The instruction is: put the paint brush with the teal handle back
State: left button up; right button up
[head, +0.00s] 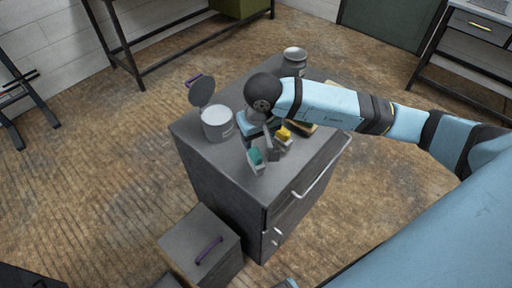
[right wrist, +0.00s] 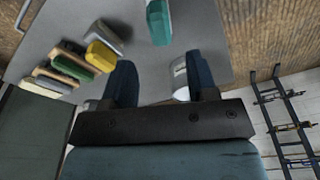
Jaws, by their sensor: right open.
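The teal-handled brush (head: 255,156) is at the near edge of the grey cabinet top, with a pale part below its handle. It also shows at the top of the right wrist view (right wrist: 158,21), ahead of the fingers and clear of them. My right gripper (right wrist: 161,62) is open, with nothing held between its fingers. In the head view it hangs over the cabinet top, just behind the teal handle, and its dark wrist hides part of the surface. My left gripper is out of view.
A yellow-handled piece (right wrist: 103,56) and a green one (right wrist: 72,67) sit beside the gripper on the cabinet top (head: 190,128). An open paint can (head: 217,126) stands left, another can (head: 294,58) at the back.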

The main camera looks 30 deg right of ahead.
jog(key=r, duration=0.4)
jog(key=shift+s, duration=0.3)
